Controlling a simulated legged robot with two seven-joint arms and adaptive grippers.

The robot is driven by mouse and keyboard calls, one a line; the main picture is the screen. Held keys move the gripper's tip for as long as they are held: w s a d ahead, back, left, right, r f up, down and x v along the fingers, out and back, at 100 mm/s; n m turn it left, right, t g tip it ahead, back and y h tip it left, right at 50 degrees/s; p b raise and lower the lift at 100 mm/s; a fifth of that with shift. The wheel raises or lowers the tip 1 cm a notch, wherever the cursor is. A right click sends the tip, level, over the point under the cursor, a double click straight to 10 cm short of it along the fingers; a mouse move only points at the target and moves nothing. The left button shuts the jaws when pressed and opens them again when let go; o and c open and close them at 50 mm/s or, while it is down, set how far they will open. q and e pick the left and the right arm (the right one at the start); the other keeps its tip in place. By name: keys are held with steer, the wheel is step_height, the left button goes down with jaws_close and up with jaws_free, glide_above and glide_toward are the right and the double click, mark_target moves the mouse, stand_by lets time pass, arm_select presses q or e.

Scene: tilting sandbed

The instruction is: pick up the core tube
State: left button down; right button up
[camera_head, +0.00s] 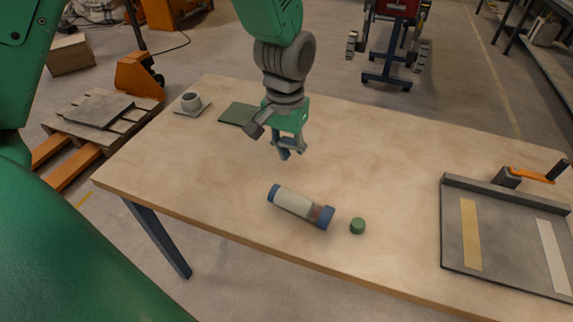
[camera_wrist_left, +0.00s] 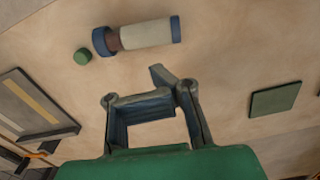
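The core tube (camera_head: 300,206) lies on its side near the front edge of the wooden table. It has a pale body, blue end bands and a reddish-brown section near its right end. It also shows in the left wrist view (camera_wrist_left: 140,35), beyond the fingers. My left gripper (camera_head: 291,150) hangs over the table behind the tube, apart from it. My right gripper is not in view.
A small green cap (camera_head: 358,226) lies just right of the tube. A dark tray (camera_head: 453,255) with an orange-handled clamp (camera_head: 532,175) stands on the right. The table between is clear.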

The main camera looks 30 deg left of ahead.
arm_select(q)
steer(key=d+r, duration=0.1)
steer(key=r, duration=0.1)
steer(key=shift+w+d+r, duration=0.1)
steer(key=shift+d+r, duration=0.2)
steer(key=shift+d, duration=0.05)
steer(key=shift+c, duration=2.3)
jaws_free()
steer(key=shift+a+f, duration=0.1)
steer(key=shift+a, duration=0.6)
